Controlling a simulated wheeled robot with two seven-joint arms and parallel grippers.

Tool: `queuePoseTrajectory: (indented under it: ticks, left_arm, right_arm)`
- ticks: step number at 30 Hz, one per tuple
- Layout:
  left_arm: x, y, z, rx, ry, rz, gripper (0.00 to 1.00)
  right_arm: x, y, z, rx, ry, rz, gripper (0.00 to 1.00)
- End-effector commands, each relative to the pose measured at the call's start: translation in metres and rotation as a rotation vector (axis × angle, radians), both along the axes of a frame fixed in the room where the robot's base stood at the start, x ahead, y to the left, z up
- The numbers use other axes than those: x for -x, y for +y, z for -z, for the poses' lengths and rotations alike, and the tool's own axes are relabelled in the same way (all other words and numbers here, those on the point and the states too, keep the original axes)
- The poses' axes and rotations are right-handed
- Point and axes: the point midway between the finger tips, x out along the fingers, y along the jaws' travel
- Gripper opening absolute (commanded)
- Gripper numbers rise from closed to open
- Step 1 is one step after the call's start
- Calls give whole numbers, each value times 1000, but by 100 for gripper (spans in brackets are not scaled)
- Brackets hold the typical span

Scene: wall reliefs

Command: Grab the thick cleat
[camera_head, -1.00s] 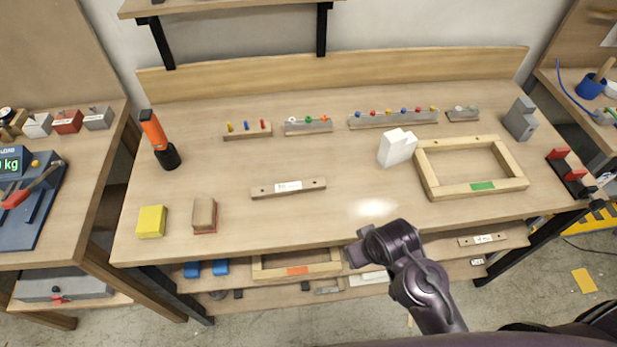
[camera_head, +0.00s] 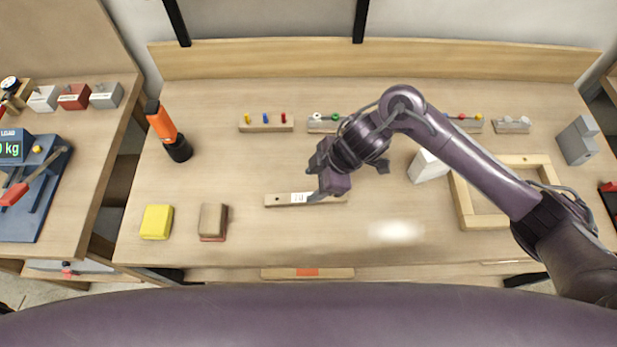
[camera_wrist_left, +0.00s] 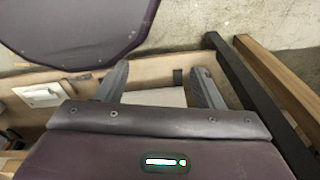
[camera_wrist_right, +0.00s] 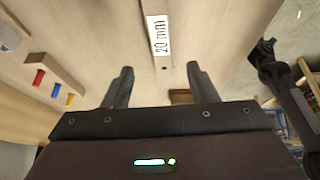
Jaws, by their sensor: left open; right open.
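A flat wooden cleat (camera_head: 285,200) with a white label lies on the bench's middle. In the right wrist view its label (camera_wrist_right: 158,36) reads 20 mm. My right gripper (camera_head: 322,190) is over the cleat's right part in the head view, hiding some of it. In the right wrist view my right gripper (camera_wrist_right: 160,72) is open and empty, with the cleat's end running between the fingertips; I cannot tell the height gap. My left gripper (camera_wrist_left: 161,75) is open in the left wrist view, with a pale surface beyond its fingers. It is outside the head view.
A yellow block (camera_head: 156,222), a brown block (camera_head: 213,222) and an orange-black tool (camera_head: 168,132) stand left. A peg rack (camera_head: 266,122) lies behind. A white block (camera_head: 428,167) and wooden frame (camera_head: 466,207) are right, near my right arm.

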Motion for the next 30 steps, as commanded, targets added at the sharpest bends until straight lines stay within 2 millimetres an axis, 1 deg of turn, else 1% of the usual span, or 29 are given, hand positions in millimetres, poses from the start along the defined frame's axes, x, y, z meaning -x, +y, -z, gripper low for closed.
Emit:
queuePoseTrajectory:
  ticks: [1,2,3,5,10,14,18,21,26,30]
  left_arm:
    - [-1,0,-1,0,-2,0,62]
    - [-2,0,-1,1,-3,0,62]
    - [-2,0,-1,0,-2,0,62]
    - [1,0,-1,1,1,0,62]
    - [18,0,-2,0,25,-1,62]
    - [25,1,-6,-2,36,-1,62]
    - [24,1,-14,-2,34,-1,62]
    - [18,0,-14,-1,26,-1,62]
    - [8,-1,-16,1,10,-1,62]
    - [6,-1,-16,2,7,-1,62]
  right_arm:
    - [-1,-10,0,30,18,-11,53]
    - [0,-15,0,44,30,-17,53]
    - [1,-19,1,56,43,-20,53]
    - [2,-22,4,67,53,-24,53]
    - [3,-14,20,67,58,-27,53]
    - [2,-8,32,67,57,-24,53]
    - [0,2,51,67,57,-25,53]
    - [-1,7,64,67,54,-25,53]
    - [-1,10,72,67,52,-26,53]
    - [-1,10,72,67,50,-26,53]
